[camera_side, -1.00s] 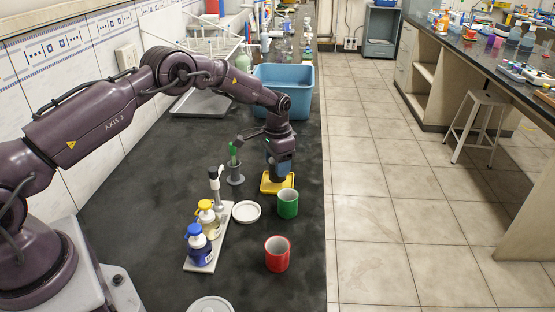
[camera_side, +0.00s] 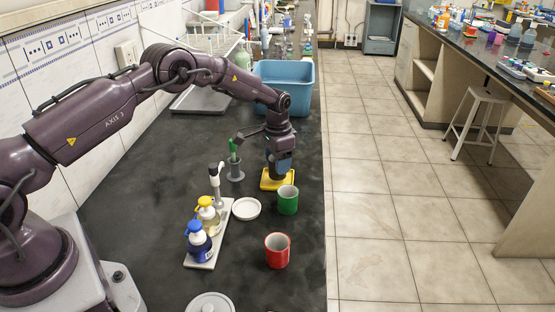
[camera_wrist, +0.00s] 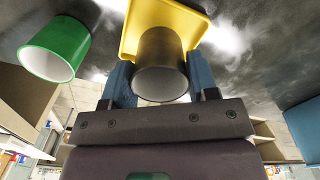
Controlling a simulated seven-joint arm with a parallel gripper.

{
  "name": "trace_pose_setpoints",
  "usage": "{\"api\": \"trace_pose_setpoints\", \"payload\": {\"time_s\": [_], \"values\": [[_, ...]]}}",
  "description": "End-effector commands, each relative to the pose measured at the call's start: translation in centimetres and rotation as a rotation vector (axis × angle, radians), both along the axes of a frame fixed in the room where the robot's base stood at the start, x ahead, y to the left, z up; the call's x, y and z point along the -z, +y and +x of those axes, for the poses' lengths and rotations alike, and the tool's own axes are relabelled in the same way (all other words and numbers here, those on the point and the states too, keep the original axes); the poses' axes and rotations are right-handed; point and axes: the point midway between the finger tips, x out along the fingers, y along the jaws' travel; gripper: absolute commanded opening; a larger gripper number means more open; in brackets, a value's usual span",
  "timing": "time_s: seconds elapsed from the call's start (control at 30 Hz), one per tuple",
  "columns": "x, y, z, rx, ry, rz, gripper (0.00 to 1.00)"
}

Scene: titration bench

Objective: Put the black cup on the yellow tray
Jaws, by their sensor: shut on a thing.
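The black cup (camera_wrist: 161,50) sits between the two blue fingers of my gripper (camera_wrist: 160,68), which is shut on it. The yellow tray (camera_wrist: 136,20) shows just behind the cup's far end in the wrist view. In the side view my gripper (camera_side: 281,165) points down over the yellow tray (camera_side: 266,182). The cup there is mostly hidden by the gripper, a dark shape low over the tray. I cannot tell whether its base touches the tray.
A green cup (camera_side: 288,203) stands just in front of the tray, and a red cup (camera_side: 277,252) nearer. A blue bin (camera_side: 299,78) is behind.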

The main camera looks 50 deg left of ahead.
Motion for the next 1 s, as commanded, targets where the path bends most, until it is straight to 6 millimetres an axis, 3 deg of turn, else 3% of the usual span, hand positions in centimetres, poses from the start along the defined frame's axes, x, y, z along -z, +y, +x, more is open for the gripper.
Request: {"api": "trace_pose_setpoints", "payload": {"time_s": [1.0], "values": [[1.2,0.0,0.0,0.000,0.000,0.000,0.39]]}}
